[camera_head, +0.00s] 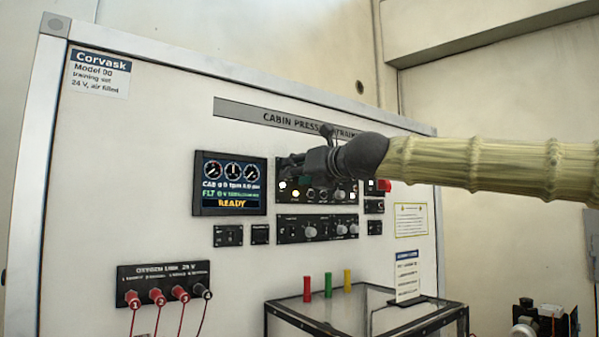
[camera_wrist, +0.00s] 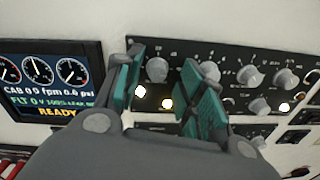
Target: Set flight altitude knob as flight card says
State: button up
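My gripper (camera_wrist: 163,82) is open in front of the upper black control panel (camera_wrist: 226,60), its teal finger pads apart. A grey knob (camera_wrist: 157,68) shows between the fingers; I cannot tell whether they touch it. Another knob (camera_wrist: 211,69) is partly behind the right finger. Labels are too small to read, so I cannot tell which is the flight altitude knob. In the head view my gripper (camera_head: 288,168) covers part of that panel. The screen (camera_head: 229,184) shows FLT 0 and READY. A blue-headed card (camera_head: 407,277), possibly the flight card, has unreadable text.
More knobs (camera_wrist: 285,78) sit to the right on the panel. A lower panel (camera_head: 318,228) is beneath it. Red, green and yellow pegs (camera_head: 328,285) stand by a glass-sided case (camera_head: 345,315). The oxygen panel (camera_head: 165,283) with red plugs is at lower left.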

jog(key=shift+s, duration=0.2)
jog(key=v, duration=1.1)
jog(key=shift+s+d, duration=0.25)
jog(key=shift+d, duration=0.05)
